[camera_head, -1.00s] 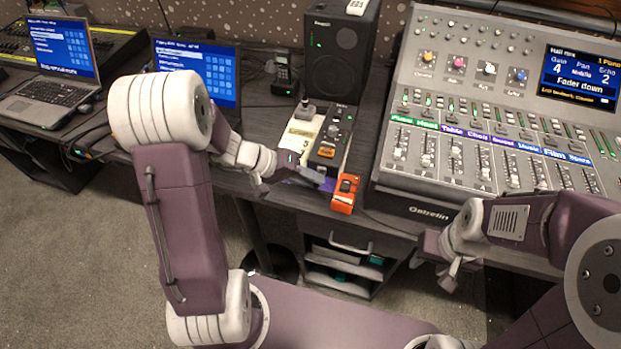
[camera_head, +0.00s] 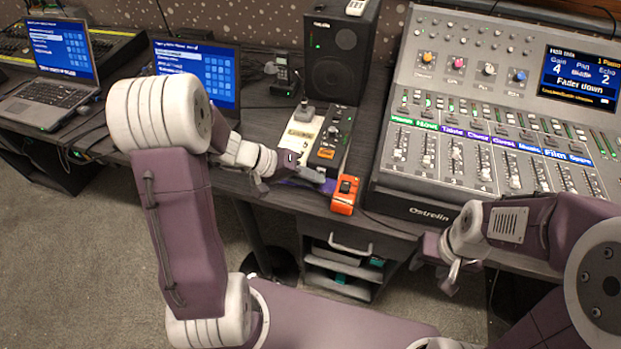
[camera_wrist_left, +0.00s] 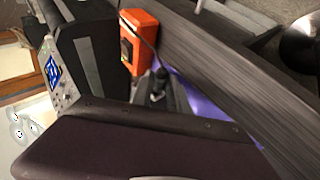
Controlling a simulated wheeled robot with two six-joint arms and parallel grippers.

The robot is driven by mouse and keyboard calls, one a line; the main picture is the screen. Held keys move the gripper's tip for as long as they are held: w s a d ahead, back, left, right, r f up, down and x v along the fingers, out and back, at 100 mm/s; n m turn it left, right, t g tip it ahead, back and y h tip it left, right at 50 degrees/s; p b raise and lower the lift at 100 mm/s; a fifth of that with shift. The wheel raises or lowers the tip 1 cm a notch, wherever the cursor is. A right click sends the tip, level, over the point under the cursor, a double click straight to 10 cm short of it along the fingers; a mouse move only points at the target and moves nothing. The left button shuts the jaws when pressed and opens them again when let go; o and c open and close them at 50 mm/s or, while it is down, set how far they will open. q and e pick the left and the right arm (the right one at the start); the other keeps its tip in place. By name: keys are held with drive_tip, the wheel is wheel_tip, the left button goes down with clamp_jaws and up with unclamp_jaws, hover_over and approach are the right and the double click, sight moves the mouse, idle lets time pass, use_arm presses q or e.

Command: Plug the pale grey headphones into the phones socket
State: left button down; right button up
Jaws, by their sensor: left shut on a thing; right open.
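My left gripper (camera_head: 316,177) is shut at the desk's front edge, just left of an orange box (camera_head: 345,194). In the left wrist view a small black plug-like piece (camera_wrist_left: 158,86) sits at the fingers of that gripper, and a thin dark cable runs up from it past the orange box (camera_wrist_left: 140,40). The orange box has a black fitting on its face. I cannot make out the pale grey headphones or read which opening is the phones socket. My right gripper (camera_head: 449,272) is open and empty in front of the desk, below the mixing console.
A dark control box (camera_head: 331,138) and a pale joystick box (camera_head: 301,132) stand behind the left gripper. The mixing console (camera_head: 430,210) fills the right. A purple item (camera_wrist_left: 215,105) lies by the fingers. A black speaker (camera_head: 340,50) and two laptops stand farther back.

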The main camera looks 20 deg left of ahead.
use_arm(q)
drive_tip(key=shift+w+b, duration=0.6)
drive_tip(key=shift+b, duration=0.65)
idle(1.9)
drive_tip(key=shift+r, duration=0.1)
idle(0.3)
drive_tip(key=c, duration=1.2)
unclamp_jaws()
drive_tip(key=shift+w, duration=0.1)
drive_tip(key=p+v, duration=0.2)
drive_tip(key=v, duration=0.7)
drive_tip(key=shift+d, duration=0.1)
